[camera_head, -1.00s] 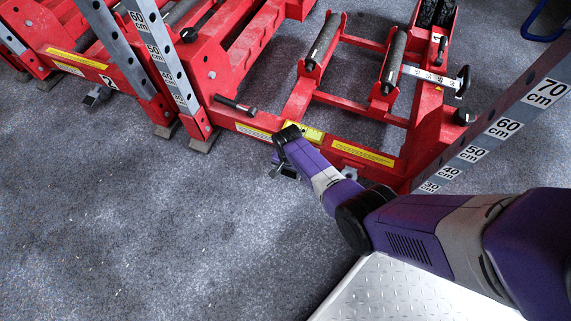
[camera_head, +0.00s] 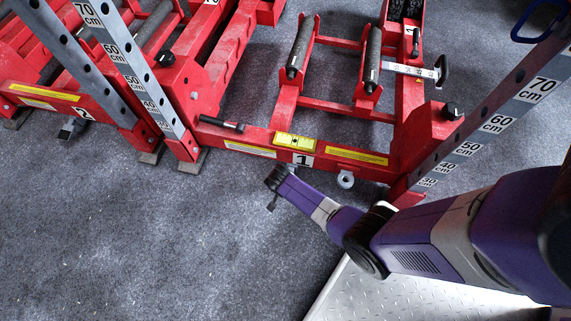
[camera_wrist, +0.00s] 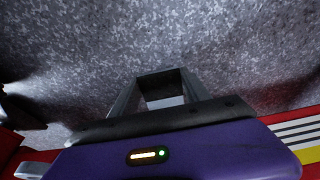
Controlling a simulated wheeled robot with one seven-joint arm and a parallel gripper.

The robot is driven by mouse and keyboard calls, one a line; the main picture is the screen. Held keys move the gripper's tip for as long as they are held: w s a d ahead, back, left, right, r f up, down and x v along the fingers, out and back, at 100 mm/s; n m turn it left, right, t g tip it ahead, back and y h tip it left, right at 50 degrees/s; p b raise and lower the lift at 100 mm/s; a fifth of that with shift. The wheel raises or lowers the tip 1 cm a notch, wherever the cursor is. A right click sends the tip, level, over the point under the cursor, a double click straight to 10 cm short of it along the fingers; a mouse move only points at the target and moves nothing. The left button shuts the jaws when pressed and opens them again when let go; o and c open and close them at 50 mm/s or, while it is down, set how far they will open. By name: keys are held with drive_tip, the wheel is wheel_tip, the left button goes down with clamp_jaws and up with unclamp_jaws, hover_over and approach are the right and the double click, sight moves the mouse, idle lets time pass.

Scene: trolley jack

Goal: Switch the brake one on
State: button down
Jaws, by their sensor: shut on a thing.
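The red jack frame marked 1 (camera_head: 303,160) stands at top centre in the head view, with a yellow level on its front beam. My gripper (camera_wrist: 160,98) is in front of and below that beam. In the wrist view its two grey fingers are shut on a dark block with a pale grey face (camera_wrist: 162,88), which looks like the brake pedal of jack one. In the head view my wrist hides most of the pedal and the fingertips, so its tilt cannot be told.
A second jack marked 2 (camera_head: 84,114) stands at left, with a grey pedal (camera_head: 72,128) under its beam. A caster (camera_head: 345,180) sits under jack one's beam, right of my wrist. A perforated upright (camera_head: 490,124) rises at right. The grey floor (camera_head: 130,240) in front is clear.

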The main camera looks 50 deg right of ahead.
drive_tip(key=shift+s+a+f, duration=0.2)
drive_tip(key=shift+a, duration=0.1)
drive_tip(key=c, duration=0.5)
unclamp_jaws()
drive_tip(key=shift+w+d, duration=0.1)
drive_tip(key=shift+r, duration=0.1)
drive_tip(key=shift+r, duration=0.25)
drive_tip(key=p+v, duration=0.5)
drive_tip(key=v, duration=0.2)
drive_tip(key=shift+r, duration=0.15)
